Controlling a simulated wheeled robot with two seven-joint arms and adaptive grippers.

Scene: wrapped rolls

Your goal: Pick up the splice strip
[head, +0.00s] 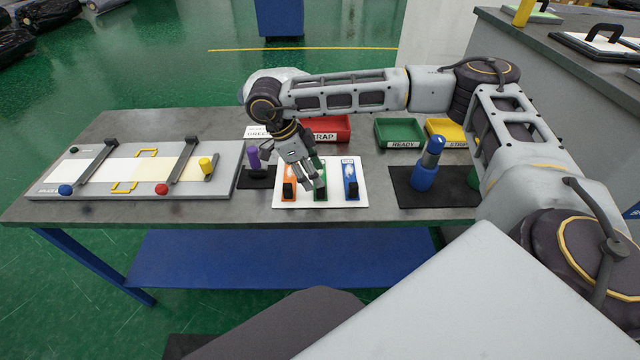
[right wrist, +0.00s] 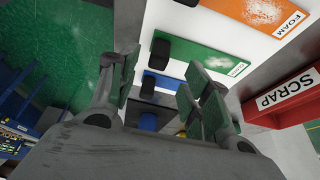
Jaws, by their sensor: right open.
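Three coloured strips, each with a black block, lie on a white board (head: 334,202): orange (head: 288,196), green (head: 320,192) and blue (head: 350,187). I cannot tell which is the splice strip. My right gripper (head: 308,182) is open and empty, close above the board near the green strip. Its spread fingers show in the right wrist view (right wrist: 155,92). My left gripper is out of view.
A grey fixture (head: 215,187) with two dark bars fills the table's left. A purple-topped item (head: 254,160) stands beside the board. Behind are red SCRAP (head: 330,124), green READY (head: 400,129) and yellow (head: 445,126) trays. A blue cylinder (head: 424,177) stands right on a dark mat.

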